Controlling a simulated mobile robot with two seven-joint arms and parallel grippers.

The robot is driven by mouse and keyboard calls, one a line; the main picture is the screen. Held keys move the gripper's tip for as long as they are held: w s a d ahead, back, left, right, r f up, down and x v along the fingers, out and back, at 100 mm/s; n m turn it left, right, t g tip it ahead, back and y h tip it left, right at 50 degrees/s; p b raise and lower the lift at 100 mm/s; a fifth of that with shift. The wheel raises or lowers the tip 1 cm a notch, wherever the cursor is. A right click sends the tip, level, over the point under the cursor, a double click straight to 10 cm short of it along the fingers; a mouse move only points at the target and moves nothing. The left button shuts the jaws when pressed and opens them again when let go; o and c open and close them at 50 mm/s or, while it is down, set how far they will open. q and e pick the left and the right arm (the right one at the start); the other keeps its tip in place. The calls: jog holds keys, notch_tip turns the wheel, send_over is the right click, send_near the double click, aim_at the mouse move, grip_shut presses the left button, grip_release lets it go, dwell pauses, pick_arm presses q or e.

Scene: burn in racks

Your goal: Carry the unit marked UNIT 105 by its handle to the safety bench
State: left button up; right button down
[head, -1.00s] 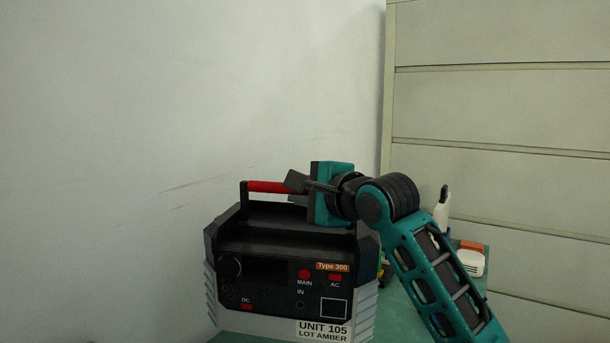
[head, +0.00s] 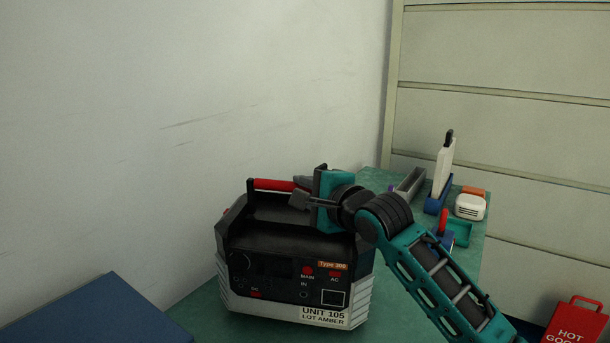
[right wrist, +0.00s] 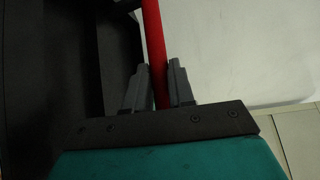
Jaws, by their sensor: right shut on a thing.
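UNIT 105 (head: 290,288) is a black and grey power unit with a red carry handle (head: 272,185) on top. Its front shows a "Type 300" tag and a "UNIT 105 LOT AMBER" label. My right gripper (head: 301,193) is shut on the right part of the handle. In the right wrist view, the red bar (right wrist: 153,40) runs between the two grey fingers (right wrist: 159,72). The unit is about upright over a green bench top (head: 205,315); I cannot tell whether its base touches it. My left gripper is not in view.
On the bench behind stand a grey tray (head: 411,182), a white bottle-like item in a blue base (head: 443,168), a white rounded item (head: 470,206) and a teal tray (head: 459,234). A blue panel (head: 95,318) is at lower left. A red "HOT GOODS" container (head: 577,325) is at lower right.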

jog(key=shift+f+y, duration=0.25)
jog(key=shift+y, duration=0.05)
jog(key=c, duration=1.4)
grip_release()
jog(key=shift+f, duration=0.85)
jog(key=shift+o, duration=1.3)
jog(key=shift+s+r, duration=0.15)
jog(key=shift+o, duration=1.1)
jog(key=v, duration=1.1)
jog(key=shift+a+r+p, duration=0.1)
jog(key=shift+p, duration=0.25)
jog(key=shift+s+d+r, duration=0.1)
jog(key=shift+s+d, duration=0.2)
jog(key=shift+s, duration=0.1)
